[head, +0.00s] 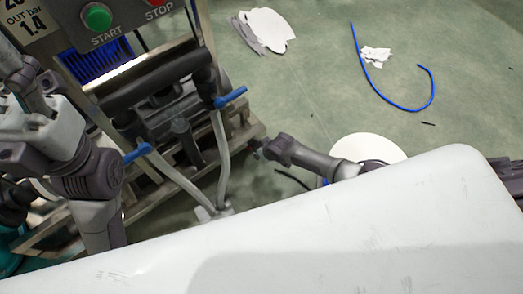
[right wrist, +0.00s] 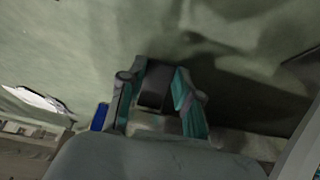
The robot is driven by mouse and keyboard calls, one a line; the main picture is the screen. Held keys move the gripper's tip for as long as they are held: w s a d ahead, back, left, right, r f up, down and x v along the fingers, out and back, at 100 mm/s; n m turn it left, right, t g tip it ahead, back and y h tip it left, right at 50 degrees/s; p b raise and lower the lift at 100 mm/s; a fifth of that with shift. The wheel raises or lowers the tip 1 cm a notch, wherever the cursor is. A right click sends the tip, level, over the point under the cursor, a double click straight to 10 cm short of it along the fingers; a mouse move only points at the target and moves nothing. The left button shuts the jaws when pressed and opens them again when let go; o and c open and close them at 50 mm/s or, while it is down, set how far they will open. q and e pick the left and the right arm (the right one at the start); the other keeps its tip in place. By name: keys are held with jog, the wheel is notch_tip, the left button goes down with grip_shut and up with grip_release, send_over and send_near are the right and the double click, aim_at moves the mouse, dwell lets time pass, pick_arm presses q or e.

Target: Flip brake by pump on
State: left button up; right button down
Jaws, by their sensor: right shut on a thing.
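The pump unit (head: 165,105) stands at the upper left in the head view, with two blue-handled valves and pale hoses. My right gripper (head: 264,150) reaches left from the white surface and ends at the right edge of the pump's pallet. In the right wrist view the right gripper (right wrist: 155,75) has its teal-padded fingers shut on a dark block-like thing (right wrist: 153,92). I cannot tell if this is the brake; no brake is clearly recognisable. My left arm comes down at the left in the head view; its gripper is hidden.
A green START button (head: 97,16) and a red STOP button are on the panel at the top left. A wooden pallet (head: 243,122) lies under the pump. A white round thing (head: 368,147) stands behind my right arm. A blue hose (head: 385,100) and white scraps (head: 268,28) lie on open green floor.

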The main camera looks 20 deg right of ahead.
dwell(0.4)
jog(key=c, duration=0.8)
grip_release()
jog(key=v, duration=1.2)
jog(key=shift+s+f, duration=0.1)
jog(key=shift+s, duration=0.05)
